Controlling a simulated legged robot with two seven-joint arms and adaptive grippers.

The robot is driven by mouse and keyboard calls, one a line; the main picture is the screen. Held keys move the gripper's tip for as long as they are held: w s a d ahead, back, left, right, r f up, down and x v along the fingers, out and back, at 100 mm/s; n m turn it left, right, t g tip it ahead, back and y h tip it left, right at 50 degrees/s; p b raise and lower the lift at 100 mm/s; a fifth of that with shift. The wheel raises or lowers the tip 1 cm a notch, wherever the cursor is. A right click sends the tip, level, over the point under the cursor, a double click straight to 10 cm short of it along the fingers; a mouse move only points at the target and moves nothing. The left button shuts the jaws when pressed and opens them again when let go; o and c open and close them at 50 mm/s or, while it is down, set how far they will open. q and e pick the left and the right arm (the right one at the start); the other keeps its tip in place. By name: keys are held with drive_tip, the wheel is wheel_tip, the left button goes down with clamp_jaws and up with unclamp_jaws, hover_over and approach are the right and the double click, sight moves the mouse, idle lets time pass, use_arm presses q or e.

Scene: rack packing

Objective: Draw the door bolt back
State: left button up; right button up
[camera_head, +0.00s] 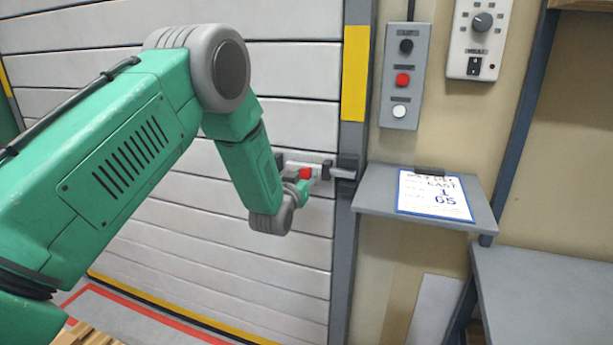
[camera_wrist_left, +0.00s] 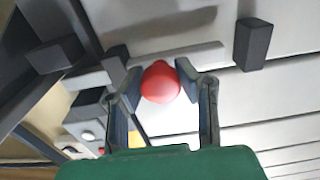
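The door bolt (camera_head: 342,174) is a pale bar on the white slatted door (camera_head: 290,255). It runs level through dark brackets and reaches across to the dark keeper on the door frame at the right. Its red knob (camera_head: 306,174) sticks out from the bar. My left gripper (camera_head: 303,186) is at the knob, partly hidden by its own wrist. In the left wrist view the red knob (camera_wrist_left: 160,82) sits between the two fingertips, which appear to touch both its sides. The bar (camera_wrist_left: 190,57) passes behind it. My right gripper is not in view.
A grey shelf (camera_head: 375,201) with a written sheet (camera_head: 434,195) juts out right of the door frame. A button box (camera_head: 401,110) and a dial panel (camera_head: 480,50) hang above. A grey table (camera_head: 550,290) stands at lower right.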

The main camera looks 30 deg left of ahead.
sight(290, 167)
use_arm(q)
clamp_jaws()
drive_tip(key=shift+s+a+f, duration=0.1)
drive_tip(key=shift+s+a, duration=0.15)
drive_tip(key=shift+a, duration=0.75)
drive_tip(key=shift+s+a+r, duration=0.1)
drive_tip(key=shift+s+a, duration=0.1)
drive_tip(key=shift+a, duration=0.8)
drive_tip(key=shift+s+a+f, duration=0.1)
drive_tip(key=shift+s+a, duration=0.15)
drive_tip(key=shift+a, duration=0.75)
drive_tip(key=o, duration=0.9)
unclamp_jaws()
drive_tip(key=shift+d, duration=0.25)
drive_tip(key=v, duration=1.2)
drive_tip(key=shift+a+f, duration=0.1)
